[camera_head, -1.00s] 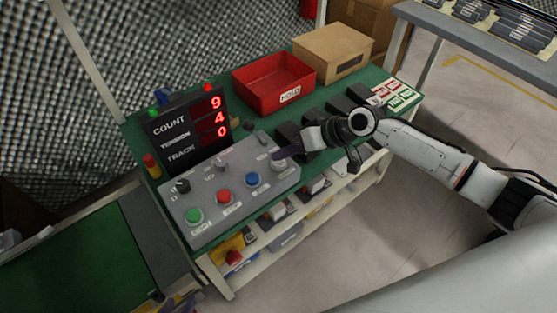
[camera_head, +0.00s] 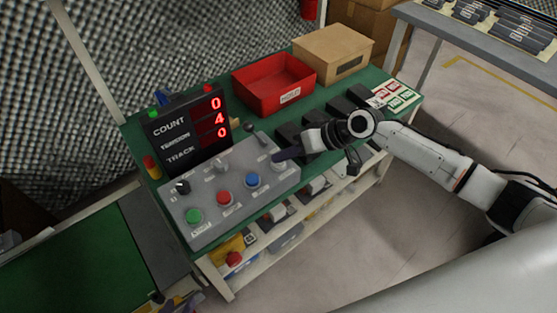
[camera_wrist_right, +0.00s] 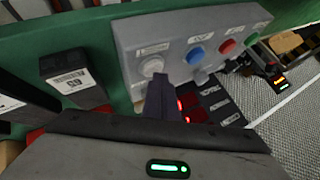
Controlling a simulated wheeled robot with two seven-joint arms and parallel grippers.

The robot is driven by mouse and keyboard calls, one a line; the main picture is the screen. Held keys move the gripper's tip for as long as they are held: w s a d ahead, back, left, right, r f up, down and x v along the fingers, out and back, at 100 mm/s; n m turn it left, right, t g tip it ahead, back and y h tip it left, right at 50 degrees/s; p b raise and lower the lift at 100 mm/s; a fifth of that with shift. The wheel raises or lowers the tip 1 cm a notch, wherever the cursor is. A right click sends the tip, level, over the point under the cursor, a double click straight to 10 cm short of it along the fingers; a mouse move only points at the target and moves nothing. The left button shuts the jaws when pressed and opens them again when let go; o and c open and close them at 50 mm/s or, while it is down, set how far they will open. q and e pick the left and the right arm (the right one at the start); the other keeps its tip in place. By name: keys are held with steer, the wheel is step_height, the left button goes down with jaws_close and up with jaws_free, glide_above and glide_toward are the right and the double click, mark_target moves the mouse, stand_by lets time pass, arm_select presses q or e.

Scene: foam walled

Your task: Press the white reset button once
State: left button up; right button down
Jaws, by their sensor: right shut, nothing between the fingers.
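The white reset button (camera_wrist_right: 152,67) is at the end of the grey control panel (camera_head: 228,195), beside the blue button. In the head view the button (camera_head: 278,165) is partly hidden by my right fingertips. My right gripper (camera_head: 280,155) is shut and empty, its dark fingers pointing at the button. In the right wrist view the fingertips (camera_wrist_right: 157,84) are right at the button's lower edge; I cannot tell whether they touch it. The display (camera_head: 188,130) reads COUNT 0, TENSION 4, TRACK 0. Dark tips of my left gripper (camera_head: 187,302) show at the bottom edge.
Blue (camera_head: 252,179), red (camera_head: 223,198) and green (camera_head: 194,215) buttons line the panel, with knobs and a lever behind. Black boxes (camera_head: 315,140) stand close to the right gripper. A red bin (camera_head: 262,95) and a cardboard box (camera_head: 322,58) stand at the back of the green bench.

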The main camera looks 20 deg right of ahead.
mark_target(283, 164)
steer(key=shift+r+p, duration=0.55)
steer(key=shift+r, duration=0.2)
step_height(283, 164, up, 5)
steer(key=p, duration=0.4)
steer(key=shift+p, duration=0.35)
